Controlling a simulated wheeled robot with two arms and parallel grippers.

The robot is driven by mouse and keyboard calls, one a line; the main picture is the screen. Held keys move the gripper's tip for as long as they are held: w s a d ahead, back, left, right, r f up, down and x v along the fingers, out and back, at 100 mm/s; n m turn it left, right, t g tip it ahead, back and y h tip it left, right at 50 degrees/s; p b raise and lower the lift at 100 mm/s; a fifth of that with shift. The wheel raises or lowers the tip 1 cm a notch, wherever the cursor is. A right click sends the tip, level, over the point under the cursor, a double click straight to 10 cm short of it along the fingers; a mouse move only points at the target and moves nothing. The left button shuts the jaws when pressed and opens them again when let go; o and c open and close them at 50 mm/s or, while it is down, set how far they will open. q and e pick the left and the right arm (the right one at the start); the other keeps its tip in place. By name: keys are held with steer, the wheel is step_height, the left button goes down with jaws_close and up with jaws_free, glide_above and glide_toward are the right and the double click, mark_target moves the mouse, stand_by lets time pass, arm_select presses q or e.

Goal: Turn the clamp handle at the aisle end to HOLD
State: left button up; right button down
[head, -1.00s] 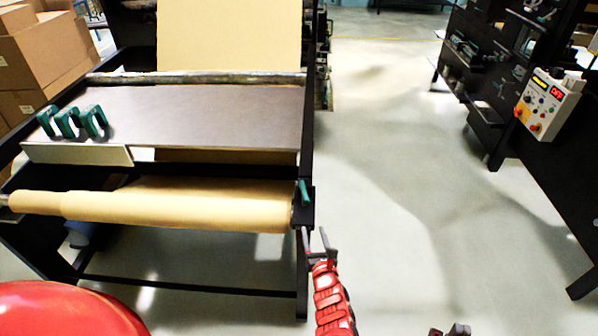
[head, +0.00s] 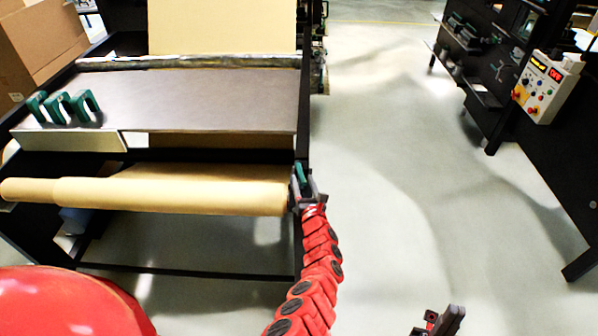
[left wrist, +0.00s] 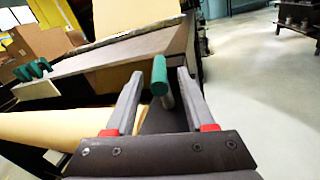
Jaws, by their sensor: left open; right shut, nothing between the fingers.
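The clamp handle (head: 300,174) has a green grip and stands at the right end of the kraft roll (head: 190,188), on the black frame beside the aisle. In the left wrist view the green handle (left wrist: 159,76) rises between the fingers of my left gripper (left wrist: 158,95). My left gripper (head: 308,190) is open around the handle, with no clear contact seen. The handle's lower part and any HOLD marking are not readable. My right gripper (head: 440,322) is low at the bottom of the head view, shut and empty, away from the frame.
A grey table top (head: 200,98) with several green clamps (head: 62,106) lies above the roll. Cardboard boxes (head: 38,42) stand at the left. A control box (head: 546,86) hangs on the black rack at right. The aisle floor (head: 390,150) is clear.

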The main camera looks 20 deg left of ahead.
mark_target(299, 172)
arm_select(q)
steer(key=b+x, duration=0.1)
steer(key=x, duration=0.1)
steer(key=b+x, duration=0.1)
steer(key=x, duration=0.2)
steer(key=shift+s+f+b, duration=0.1)
steer(key=shift+f+b, duration=0.1)
steer(key=shift+b, duration=0.1)
steer(key=shift+w+a+r+b, duration=0.2)
steer(key=shift+w+a+b, duration=0.15)
steer(key=shift+w, duration=0.3)
steer(key=shift+c, duration=0.2)
jaws_close()
